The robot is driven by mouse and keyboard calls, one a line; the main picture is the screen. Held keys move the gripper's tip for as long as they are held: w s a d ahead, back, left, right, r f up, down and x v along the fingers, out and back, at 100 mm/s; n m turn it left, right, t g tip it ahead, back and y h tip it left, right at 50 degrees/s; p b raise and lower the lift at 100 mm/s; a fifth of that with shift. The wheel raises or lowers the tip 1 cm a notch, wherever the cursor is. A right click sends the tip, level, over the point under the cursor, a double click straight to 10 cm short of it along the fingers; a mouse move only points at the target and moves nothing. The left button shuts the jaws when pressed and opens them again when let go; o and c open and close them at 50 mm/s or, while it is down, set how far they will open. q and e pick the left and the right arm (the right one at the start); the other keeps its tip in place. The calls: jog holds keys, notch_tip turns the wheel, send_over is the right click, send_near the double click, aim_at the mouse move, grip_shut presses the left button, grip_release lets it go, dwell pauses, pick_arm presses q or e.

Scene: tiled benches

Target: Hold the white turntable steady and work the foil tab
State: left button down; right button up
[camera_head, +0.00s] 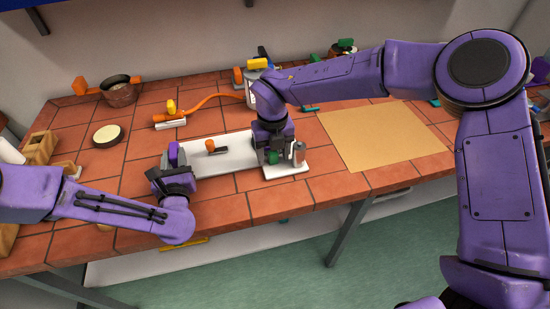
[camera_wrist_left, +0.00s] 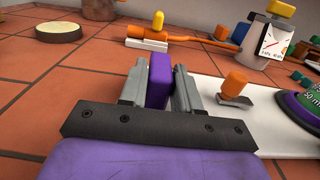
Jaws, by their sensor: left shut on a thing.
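A flat white base (camera_head: 232,158) lies on the tiled bench; I cannot make out a separate round turntable. A purple upright block (camera_wrist_left: 158,80) stands at its left end. My left gripper (camera_head: 172,162) is shut on this block, with a finger on each side. A small orange-topped metal tab (camera_wrist_left: 235,90) sits on the base beside it; I cannot tell if it is the foil tab. A green and purple round part (camera_wrist_left: 302,106) marked "50 mm" is further right. My right gripper (camera_head: 272,150) points down over the base's right end, its fingertips mostly hidden.
A tan mat (camera_head: 385,136) lies right of the base. Behind are an orange-handled tool (camera_head: 205,105) and a canister with a dial (camera_wrist_left: 265,38). A round cream-topped disc (camera_head: 107,134) and a brown pot (camera_head: 120,93) stand left. The bench's front edge is close.

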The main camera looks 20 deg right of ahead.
notch_tip(320, 180, up, 15)
dwell(0.8)
pick_arm(q)
jog(key=c, duration=0.8)
grip_release()
jog(key=shift+r+p, duration=2.25)
jog(key=shift+r, duration=1.35)
jog(key=o, duration=0.6)
jog(key=shift+f, duration=0.1)
jog(key=shift+c, duration=0.2)
pick_arm(e)
notch_tip(320, 180, up, 4)
jog(key=shift+r, duration=0.15)
